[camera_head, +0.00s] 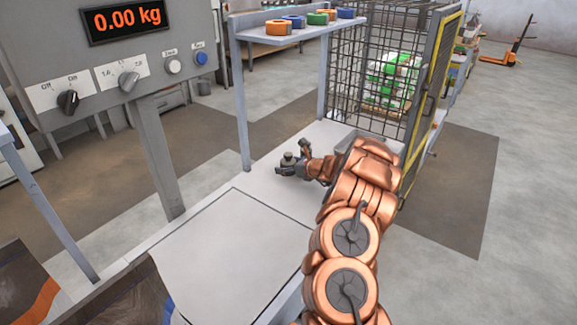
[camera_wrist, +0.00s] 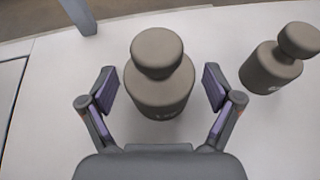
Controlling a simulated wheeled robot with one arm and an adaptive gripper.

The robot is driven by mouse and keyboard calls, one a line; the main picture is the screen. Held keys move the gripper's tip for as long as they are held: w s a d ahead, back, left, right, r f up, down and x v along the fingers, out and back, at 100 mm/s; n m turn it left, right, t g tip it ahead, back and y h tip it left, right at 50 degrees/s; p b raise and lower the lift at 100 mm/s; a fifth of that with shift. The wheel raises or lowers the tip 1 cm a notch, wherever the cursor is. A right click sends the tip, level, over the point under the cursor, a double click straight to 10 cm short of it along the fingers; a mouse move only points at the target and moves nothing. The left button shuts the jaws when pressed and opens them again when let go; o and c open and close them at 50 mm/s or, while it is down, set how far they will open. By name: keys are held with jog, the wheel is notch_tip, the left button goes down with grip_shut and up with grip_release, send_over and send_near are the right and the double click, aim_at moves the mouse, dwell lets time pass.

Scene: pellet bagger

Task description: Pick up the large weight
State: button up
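In the wrist view a large grey-brown knobbed weight (camera_wrist: 160,92) stands upright on the white table between the two fingers of my gripper (camera_wrist: 160,90). The fingers are spread, with a visible gap on each side of the weight. A second, smaller-looking weight (camera_wrist: 272,68) of the same shape stands to the right, outside the right finger. In the head view my gripper (camera_head: 294,164) is low over the white table, around a dark weight (camera_head: 288,159). The second weight cannot be made out there; my arm may hide it.
A scale display (camera_head: 123,19) reads 0.00 kg above a knob panel. A flat square plate (camera_head: 230,255) lies in front of the weights. A shelf (camera_head: 290,30) with coloured tape rolls stands on a post behind.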

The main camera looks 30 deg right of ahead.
grip_shut()
dwell(0.6)
